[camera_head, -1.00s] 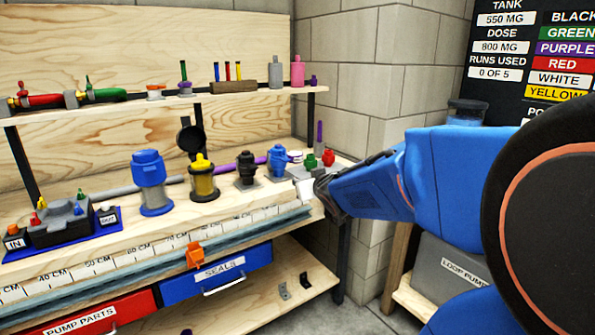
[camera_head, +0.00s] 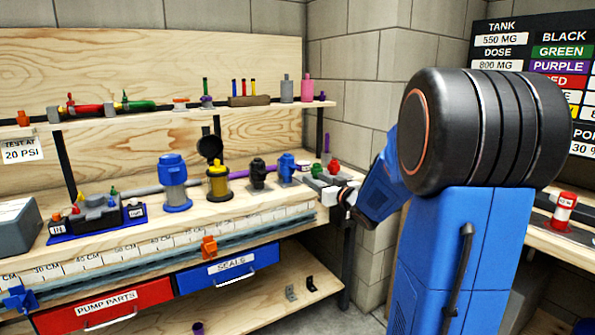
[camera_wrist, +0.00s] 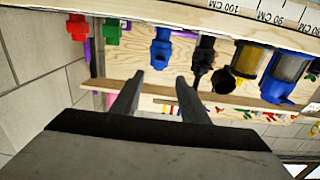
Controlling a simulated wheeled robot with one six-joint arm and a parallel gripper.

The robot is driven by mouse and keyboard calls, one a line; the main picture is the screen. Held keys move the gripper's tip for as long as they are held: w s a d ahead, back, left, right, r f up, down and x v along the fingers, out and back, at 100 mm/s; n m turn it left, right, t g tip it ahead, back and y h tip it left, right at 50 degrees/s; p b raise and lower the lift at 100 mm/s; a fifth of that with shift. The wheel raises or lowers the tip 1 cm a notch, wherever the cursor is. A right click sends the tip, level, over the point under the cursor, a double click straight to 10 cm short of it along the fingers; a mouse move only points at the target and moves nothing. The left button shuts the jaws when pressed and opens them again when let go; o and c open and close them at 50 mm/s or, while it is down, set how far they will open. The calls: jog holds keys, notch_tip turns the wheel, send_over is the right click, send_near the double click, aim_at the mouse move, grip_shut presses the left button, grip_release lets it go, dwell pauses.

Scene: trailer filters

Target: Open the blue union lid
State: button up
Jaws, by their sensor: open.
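A small blue union (camera_head: 287,166) stands on the bench beside a black one in the head view. In the wrist view the blue union (camera_wrist: 160,48) lies just beyond the fingertips, roughly in line with the gap between them. My gripper (camera_wrist: 158,84) is open and empty, apart from the union. A larger blue-topped filter housing (camera_head: 173,180) stands farther left. I cannot tell from these views whether the union's lid is shut.
The black union (camera_head: 258,173) and a yellow canister (camera_head: 218,186) with a raised black lid stand left of the blue union. Red (camera_head: 333,166) and green (camera_head: 316,171) fittings stand to its right. A shelf (camera_head: 150,115) with parts runs behind them.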

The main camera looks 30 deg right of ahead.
send_near(290, 164)
jog(key=w, duration=0.5)
jog(key=shift+w+d+f, duration=0.1)
jog(key=shift+f, duration=0.15)
grip_shut()
